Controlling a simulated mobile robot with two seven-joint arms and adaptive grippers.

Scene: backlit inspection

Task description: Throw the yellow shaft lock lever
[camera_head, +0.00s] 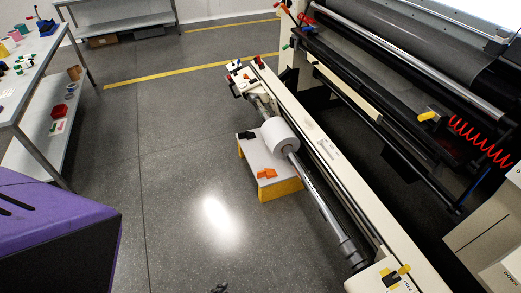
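A yellow lever (404,270) stands up on the cream end housing (425,284) at the bottom right, beside a black and yellow part (391,279). It is at the near end of a steel shaft (318,200) that carries a white roll (279,135). The lever looks tilted; its exact position is too small to tell. A small dark shape (220,288) at the bottom edge looks like the tip of my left gripper, well left of the lever and apart from it. Its fingers are mostly cut off. My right gripper is not in view.
A white-topped yellow step stool (282,188) with an orange item (266,173) stands under the roll. A large machine with a red coiled hose (480,142) fills the right. A purple cabinet-like block (60,235) is at left. Grey floor (170,190) between is clear.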

